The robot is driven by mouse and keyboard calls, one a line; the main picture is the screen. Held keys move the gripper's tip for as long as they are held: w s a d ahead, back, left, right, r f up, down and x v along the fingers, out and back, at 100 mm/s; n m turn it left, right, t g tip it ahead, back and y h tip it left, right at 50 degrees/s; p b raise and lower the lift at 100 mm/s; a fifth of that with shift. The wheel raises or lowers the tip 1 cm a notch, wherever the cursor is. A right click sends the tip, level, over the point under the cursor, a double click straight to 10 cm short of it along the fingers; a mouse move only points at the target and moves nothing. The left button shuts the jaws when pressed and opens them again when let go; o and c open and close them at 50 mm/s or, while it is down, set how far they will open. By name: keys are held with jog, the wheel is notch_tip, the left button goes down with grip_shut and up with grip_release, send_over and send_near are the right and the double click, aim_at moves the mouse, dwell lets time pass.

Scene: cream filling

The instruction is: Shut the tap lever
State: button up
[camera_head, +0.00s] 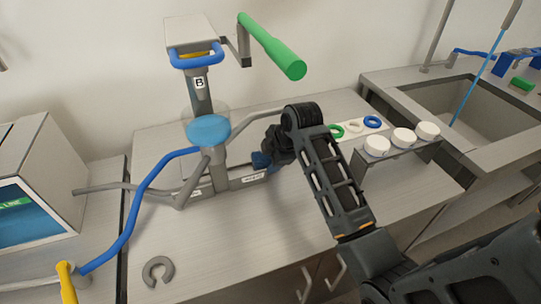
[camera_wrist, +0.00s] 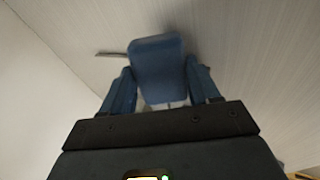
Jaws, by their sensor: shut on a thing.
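My gripper (camera_head: 262,160) is beside the right end of the low pipe fitting of the filling stand. In the wrist view my gripper (camera_wrist: 162,88) has its two dark blue fingers on either side of a blue block-like handle (camera_wrist: 158,66), which looks like the tap lever. It is shut on that handle. In the head view the handle is mostly hidden by my gripper, and its angle to the pipe cannot be told.
A long green-gripped handle (camera_head: 272,47) sticks out above my arm. A small rack with white caps (camera_head: 402,138) and a sink (camera_head: 465,110) are right. A grey open ring (camera_head: 158,271) lies on the clear front counter.

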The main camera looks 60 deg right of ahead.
jog(key=o, duration=0.5)
jog(key=shift+f, duration=0.15)
jog(key=o, duration=0.4)
jog(key=shift+o, duration=0.2)
